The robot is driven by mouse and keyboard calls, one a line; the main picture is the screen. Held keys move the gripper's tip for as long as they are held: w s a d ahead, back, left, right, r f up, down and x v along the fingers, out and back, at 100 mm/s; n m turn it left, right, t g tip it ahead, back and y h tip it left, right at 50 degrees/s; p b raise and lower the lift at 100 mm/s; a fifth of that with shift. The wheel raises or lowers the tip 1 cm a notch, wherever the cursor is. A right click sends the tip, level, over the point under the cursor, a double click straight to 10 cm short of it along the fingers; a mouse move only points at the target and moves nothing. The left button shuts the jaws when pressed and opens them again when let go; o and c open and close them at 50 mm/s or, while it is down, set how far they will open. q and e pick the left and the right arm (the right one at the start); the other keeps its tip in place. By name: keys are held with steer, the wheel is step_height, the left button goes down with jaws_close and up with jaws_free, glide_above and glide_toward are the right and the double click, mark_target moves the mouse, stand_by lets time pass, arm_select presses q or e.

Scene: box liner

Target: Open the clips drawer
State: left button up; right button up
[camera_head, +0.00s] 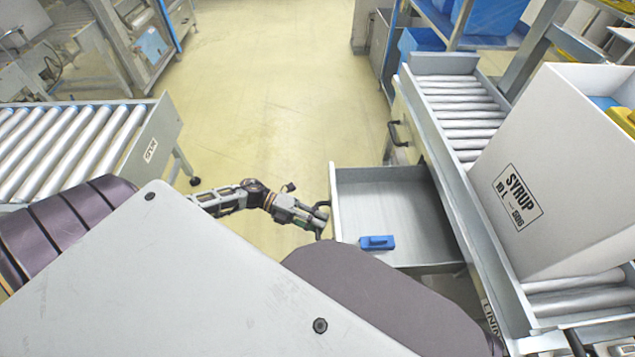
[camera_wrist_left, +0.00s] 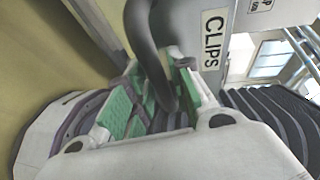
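The clips drawer (camera_head: 385,190) is pulled out from the conveyor frame in the head view. A blue clip-like piece (camera_head: 377,242) lies inside near its front. The drawer's front shows a CLIPS label (camera_wrist_left: 212,40) in the left wrist view. My left gripper (camera_head: 322,213) is at the drawer's front. In the left wrist view the dark curved drawer handle (camera_wrist_left: 142,40) passes between the green-padded fingers of my left gripper (camera_wrist_left: 160,98), which look closed around it. The exact pad contact is partly hidden. My right gripper is not in view.
A second closed drawer with a dark handle (camera_head: 397,133) sits farther along the frame. A white SYRUP box (camera_head: 560,190) stands on the right roller conveyor (camera_head: 460,105). Another roller conveyor (camera_head: 70,140) stands at left. The yellow floor between is clear.

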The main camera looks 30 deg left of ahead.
arm_select(q)
steer(key=shift+o, duration=0.5)
steer(key=v, duration=1.2)
steer(key=shift+r, duration=0.1)
stand_by(0.5)
